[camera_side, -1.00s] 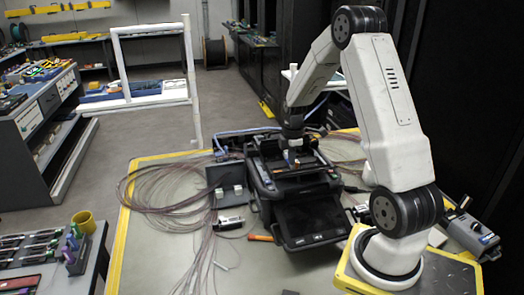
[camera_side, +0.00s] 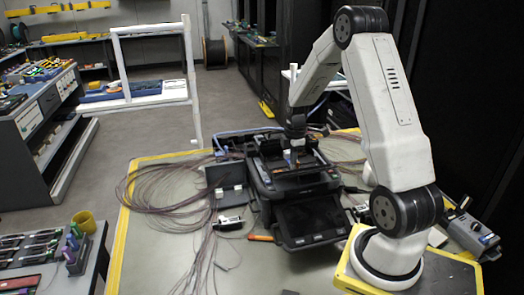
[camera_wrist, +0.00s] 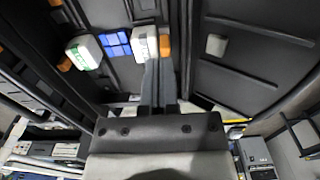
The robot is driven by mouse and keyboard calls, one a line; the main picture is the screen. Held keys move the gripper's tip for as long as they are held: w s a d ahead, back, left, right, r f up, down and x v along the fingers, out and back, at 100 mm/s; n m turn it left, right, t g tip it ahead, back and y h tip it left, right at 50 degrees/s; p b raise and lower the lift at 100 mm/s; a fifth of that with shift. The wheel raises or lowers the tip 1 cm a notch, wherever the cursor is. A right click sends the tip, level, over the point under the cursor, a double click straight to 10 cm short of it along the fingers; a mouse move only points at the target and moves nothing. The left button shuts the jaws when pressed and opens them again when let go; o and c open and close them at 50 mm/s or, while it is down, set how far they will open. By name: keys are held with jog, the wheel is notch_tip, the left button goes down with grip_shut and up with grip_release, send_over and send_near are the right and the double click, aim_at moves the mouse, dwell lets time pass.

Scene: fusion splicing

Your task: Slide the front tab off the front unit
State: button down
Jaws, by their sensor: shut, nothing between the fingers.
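The black splicer (camera_side: 300,183) stands on the work table with its top open. In the wrist view its dark interior holds a row of small blocks: a white and green block (camera_wrist: 85,52), a blue block (camera_wrist: 115,44) and a white block (camera_wrist: 145,42). An orange tab (camera_wrist: 165,46) sits at the right side of the white block, and another orange tab (camera_wrist: 65,64) is at the left end. I cannot tell which is the front unit. My gripper (camera_wrist: 160,62) is shut and empty, its tips close to the white block and right orange tab; contact is unclear. In the side view my gripper (camera_side: 297,151) is over the splicer.
Thin fibre cables (camera_side: 165,195) lie in loops left of the splicer. A dark panel (camera_side: 222,176) with small white pieces stands beside it. An orange-handled tool (camera_side: 261,238) lies near its front. Bare table shows at the front left.

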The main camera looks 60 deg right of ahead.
aim_at(298, 163)
jog(key=shift+s+d, duration=0.75)
dwell(0.8)
jog(key=shift+r, duration=0.1)
jog(key=shift+w+a+r, duration=0.1)
jog(key=shift+r, duration=1.35)
jog(key=shift+w+a+r, duration=0.1)
jog(key=shift+r, duration=1.35)
